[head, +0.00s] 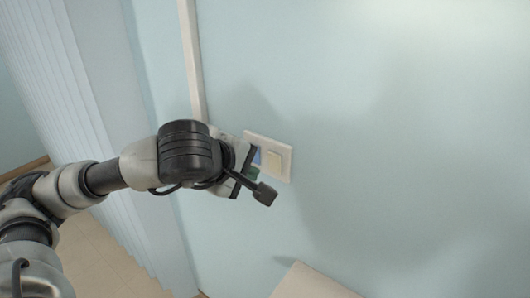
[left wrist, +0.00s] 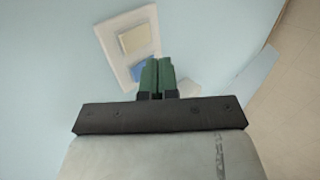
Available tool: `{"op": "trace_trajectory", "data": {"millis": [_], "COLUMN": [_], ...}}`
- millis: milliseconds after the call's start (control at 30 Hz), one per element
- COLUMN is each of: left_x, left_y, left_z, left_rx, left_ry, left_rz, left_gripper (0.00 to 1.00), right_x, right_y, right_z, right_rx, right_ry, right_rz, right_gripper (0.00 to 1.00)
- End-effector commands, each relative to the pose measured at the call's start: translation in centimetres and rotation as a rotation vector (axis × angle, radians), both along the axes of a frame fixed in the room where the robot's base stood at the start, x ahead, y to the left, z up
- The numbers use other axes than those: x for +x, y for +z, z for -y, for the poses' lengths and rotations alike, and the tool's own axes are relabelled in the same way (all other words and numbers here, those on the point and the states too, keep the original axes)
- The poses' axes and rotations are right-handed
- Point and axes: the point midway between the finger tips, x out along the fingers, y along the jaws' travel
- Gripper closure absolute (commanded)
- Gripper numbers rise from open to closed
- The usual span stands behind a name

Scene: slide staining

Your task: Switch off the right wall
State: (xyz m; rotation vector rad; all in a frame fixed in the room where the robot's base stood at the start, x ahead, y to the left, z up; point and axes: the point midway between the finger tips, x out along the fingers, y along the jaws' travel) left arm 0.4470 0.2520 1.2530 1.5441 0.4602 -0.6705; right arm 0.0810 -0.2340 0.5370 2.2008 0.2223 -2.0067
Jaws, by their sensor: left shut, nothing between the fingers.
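A white double switch plate (head: 286,175) is on the pale blue wall, with a cream rocker (head: 274,157) on its right part. A blue part (head: 257,156) shows to the left of the rocker, partly hidden by my left gripper (head: 254,174). In the left wrist view the plate (left wrist: 108,48) shows a cream rocker (left wrist: 133,38) and a blue rocker (left wrist: 143,67). There the green fingers of my left gripper (left wrist: 157,66) are shut and empty. Their tips overlap the blue rocker's edge; I cannot tell whether they touch it. My right gripper is not in view.
A white vertical trunking (head: 192,60) runs up the wall above the switch. Pale vertical blinds (head: 45,75) hang at the left. A cream-coloured object (head: 310,284) stands low by the wall. The wall to the right is clear.

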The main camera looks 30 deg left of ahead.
Motion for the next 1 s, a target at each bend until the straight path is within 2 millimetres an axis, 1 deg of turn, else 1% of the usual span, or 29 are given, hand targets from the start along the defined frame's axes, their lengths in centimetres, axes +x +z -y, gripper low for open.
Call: {"op": "trace_trajectory", "data": {"millis": [33,100,133,167,300,400,533,833,933,1000], "left_x": [0.8,1.8,2.4,2.9,4.5,5.1,5.5,5.5,5.8,6.2], "left_y": [-0.4,-1.4,-0.8,-0.7,-0.6,-0.7,-0.9,-0.9,-1.1,-1.2], "left_z": [0.1,0.3,0.4,0.4,0.7,0.7,0.8,0.8,0.8,0.9], "left_rx": [-0.003,-0.001,-0.003,-0.003,-0.002,-0.001,-0.001,-0.001,-0.002,-0.002], "left_ry": [0.000,-0.001,0.000,0.000,-0.001,-0.001,-0.001,-0.001,0.001,0.001], "left_rz": [-0.006,-0.005,-0.002,-0.001,0.000,-0.001,0.000,0.000,0.002,0.005], "left_gripper": [1.00,1.00,1.00,1.00,1.00,1.00,1.00,1.00,1.00,1.00], "right_x": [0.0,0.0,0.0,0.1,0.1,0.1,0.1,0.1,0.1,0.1], "right_y": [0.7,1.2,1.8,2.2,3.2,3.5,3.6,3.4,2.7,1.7], "right_z": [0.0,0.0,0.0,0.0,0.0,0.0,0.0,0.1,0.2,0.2], "right_rx": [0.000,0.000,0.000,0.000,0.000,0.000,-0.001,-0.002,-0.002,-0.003], "right_ry": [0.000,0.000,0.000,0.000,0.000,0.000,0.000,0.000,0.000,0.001], "right_rz": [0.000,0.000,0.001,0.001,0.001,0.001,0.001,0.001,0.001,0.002], "right_gripper": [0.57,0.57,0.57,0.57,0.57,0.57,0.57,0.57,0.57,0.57]}}
